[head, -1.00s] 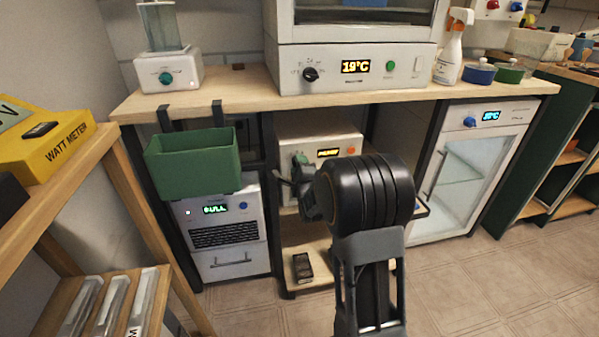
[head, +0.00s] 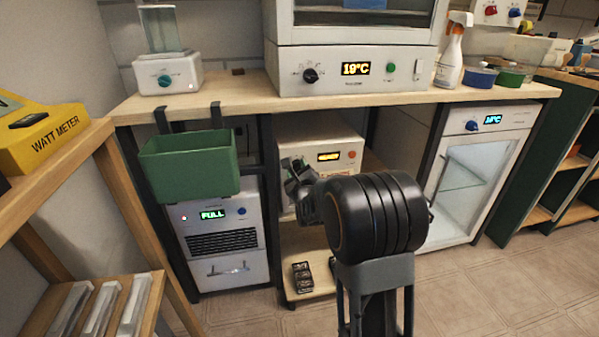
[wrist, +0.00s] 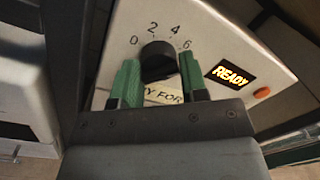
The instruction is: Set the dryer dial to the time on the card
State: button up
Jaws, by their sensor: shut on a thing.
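The dryer (head: 340,150) is a white box on the middle shelf under the bench. In the wrist view its front (wrist: 213,45) has a black dial (wrist: 158,58) with a scale marked 0, 2, 4 and 6. Its display (wrist: 231,76) reads READY. My gripper (wrist: 159,76) has green fingers on either side of the dial and is shut on it. The dial's pointer is not clear. The card (wrist: 164,95) below the dial shows part of "DRY FOR"; my gripper hides the rest, including any number. In the head view my gripper (head: 298,178) covers the dial.
A green bin (head: 190,165) hangs left of the dryer, above a white unit (head: 225,238) reading FULL. A glass-door cabinet (head: 470,185) stands to the right. Above is an oven (head: 290,60) reading 19°C. A yellow watt meter (head: 50,140) sits on the left rack.

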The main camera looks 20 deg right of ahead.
jog(key=shift+f, duration=0.15)
jog(key=o, duration=0.7)
jog(key=shift+a, duration=0.1)
jog(key=shift+o, duration=1)
